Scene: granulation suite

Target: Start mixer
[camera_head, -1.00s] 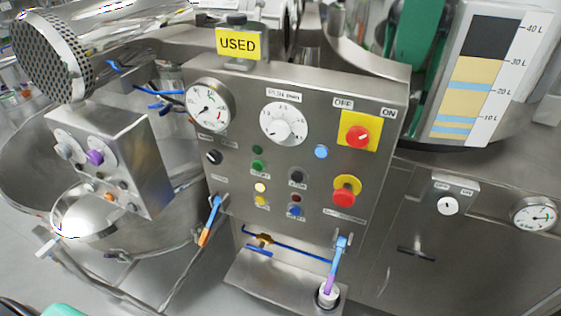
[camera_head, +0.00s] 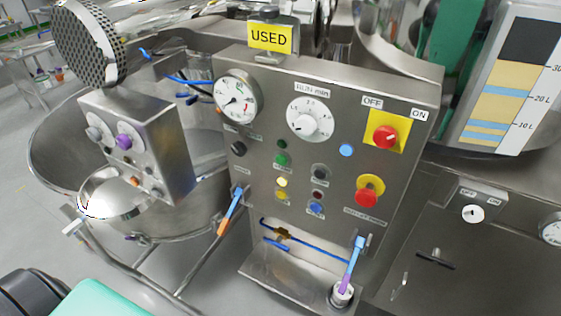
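The mixer's steel control panel (camera_head: 330,80) stands in the middle of the head view. It carries a red rotary switch (camera_head: 385,136) on a yellow plate marked OFF and ON. Below that is a red emergency button (camera_head: 367,196) on a yellow ring. A white RUN min timer dial (camera_head: 309,121) and a pressure gauge (camera_head: 237,96) are at the upper left. Small buttons include a green one (camera_head: 281,160), a lit yellow one (camera_head: 281,182), a black one (camera_head: 320,173) and a blue one (camera_head: 316,208). A blue lamp (camera_head: 346,150) is lit. Neither gripper shows.
A yellow USED sign (camera_head: 269,37) tops the panel. Another OFF/ON knob (camera_head: 473,213) is at the right. Grey floor is at lower left.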

